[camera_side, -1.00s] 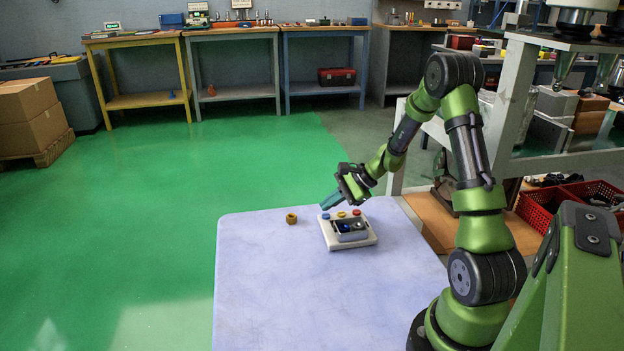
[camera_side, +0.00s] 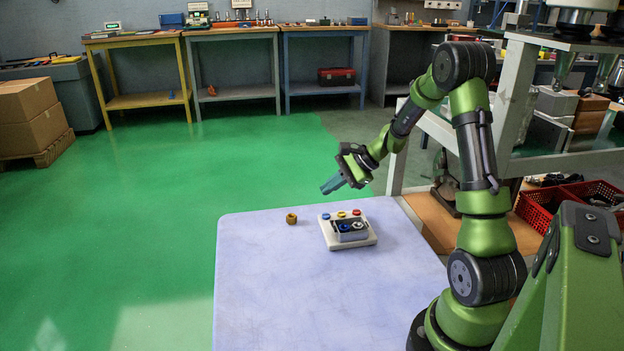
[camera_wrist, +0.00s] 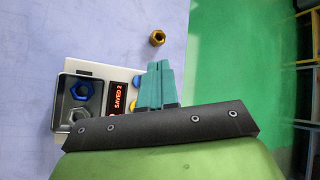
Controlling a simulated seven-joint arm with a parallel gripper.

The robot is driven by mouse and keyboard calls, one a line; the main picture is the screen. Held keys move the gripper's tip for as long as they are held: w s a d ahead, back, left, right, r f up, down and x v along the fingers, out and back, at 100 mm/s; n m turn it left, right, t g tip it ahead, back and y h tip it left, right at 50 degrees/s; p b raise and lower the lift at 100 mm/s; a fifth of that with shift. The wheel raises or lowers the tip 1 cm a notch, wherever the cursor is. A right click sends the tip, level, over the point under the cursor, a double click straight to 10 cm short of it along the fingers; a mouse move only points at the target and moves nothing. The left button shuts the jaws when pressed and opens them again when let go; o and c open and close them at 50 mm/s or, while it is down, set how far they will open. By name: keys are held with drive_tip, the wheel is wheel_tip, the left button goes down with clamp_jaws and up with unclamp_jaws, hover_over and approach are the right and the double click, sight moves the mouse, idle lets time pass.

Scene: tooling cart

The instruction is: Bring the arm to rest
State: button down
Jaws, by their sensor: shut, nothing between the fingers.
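My gripper (camera_side: 330,186) has teal fingers, closed together and empty. It is in the air above the far edge of the pale cart top (camera_side: 260,290), clear of everything on it. It also shows in the wrist camera view (camera_wrist: 158,80). Below it on the cart top is a white box (camera_side: 368,241) with blue, yellow and red buttons along its back edge. In the wrist camera view the box (camera_wrist: 105,70) has a dark tray with a blue ring (camera_wrist: 83,88) and a grey ring, and a small display reading "SAVED 2" (camera_wrist: 119,98).
A brass hex nut (camera_side: 291,218) lies on the cart top left of the box. The front and left of the cart top are bare. A grey frame (camera_side: 505,110) and red crates (camera_side: 540,205) stand right of the arm. Workbenches (camera_side: 230,32) line the back wall.

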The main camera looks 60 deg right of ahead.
idle(0.5)
drive_tip(key=shift+s+a+f, duration=0.1)
drive_tip(key=shift+s+f, duration=0.1)
drive_tip(key=shift+f, duration=0.05)
drive_tip(key=shift+s+a+f+n+g, duration=0.3)
drive_tip(key=shift+s+a+g, duration=0.15)
drive_tip(key=shift+s, duration=0.25)
drive_tip(key=s+a+r+n, duration=0.4)
drive_tip(key=a+r+n, duration=0.1)
drive_tip(key=a, duration=0.3)
drive_tip(key=s+a+r+n+h, duration=0.1)
drive_tip(key=s+a+r+n, duration=0.4)
drive_tip(key=a, duration=0.3)
drive_tip(key=s+a+r+n+h, duration=0.1)
drive_tip(key=s+a+r+n, duration=0.4)
drive_tip(key=a+r+n, duration=0.1)
drive_tip(key=shift+a+n, duration=0.5)
drive_tip(key=shift+a, duration=0.5)
drive_tip(key=shift+s, duration=0.1)
